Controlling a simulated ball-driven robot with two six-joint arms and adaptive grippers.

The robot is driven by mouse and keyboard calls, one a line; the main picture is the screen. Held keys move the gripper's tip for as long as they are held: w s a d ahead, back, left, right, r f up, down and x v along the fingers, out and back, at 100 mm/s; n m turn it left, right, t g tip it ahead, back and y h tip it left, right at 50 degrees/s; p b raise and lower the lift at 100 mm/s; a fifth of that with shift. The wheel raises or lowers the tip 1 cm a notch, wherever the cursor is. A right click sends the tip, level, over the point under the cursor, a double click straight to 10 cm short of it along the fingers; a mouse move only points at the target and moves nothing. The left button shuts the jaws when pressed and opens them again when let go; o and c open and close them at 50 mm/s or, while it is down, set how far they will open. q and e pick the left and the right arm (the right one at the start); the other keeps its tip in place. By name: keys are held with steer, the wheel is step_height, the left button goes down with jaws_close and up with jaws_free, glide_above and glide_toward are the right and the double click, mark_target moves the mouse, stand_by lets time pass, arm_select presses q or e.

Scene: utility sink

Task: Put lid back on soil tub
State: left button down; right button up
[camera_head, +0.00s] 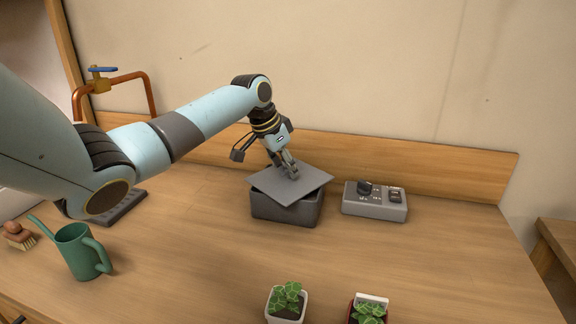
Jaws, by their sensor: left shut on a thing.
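The soil tub (287,211) is a dark grey box near the back of the wooden bench, right of centre. Its flat grey lid (309,180) is on top of it, turned askew so that its corners stick out past the rim. My left gripper (289,171) comes down from above and is shut on the lid near its middle. The exact grip point is hidden by the fingers. I cannot tell whether the lid touches the rim all round. The inside of the tub is hidden. My right gripper is out of view.
A grey control box with knobs (375,202) stands just right of the tub. Two potted plants (287,302) (369,309) are at the front. The middle of the bench is clear.

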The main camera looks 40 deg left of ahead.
arm_select(q)
steer(key=shift+p, duration=0.4)
stand_by(0.4)
steer(key=c, duration=0.6)
jaws_free()
steer(key=shift+r, duration=0.1)
step_height(320, 180, up, 7)
steer(key=p, duration=0.7)
steer(key=shift+p, duration=0.3)
steer(key=shift+f, duration=0.2)
steer(key=shift+c, duration=0.2)
jaws_close()
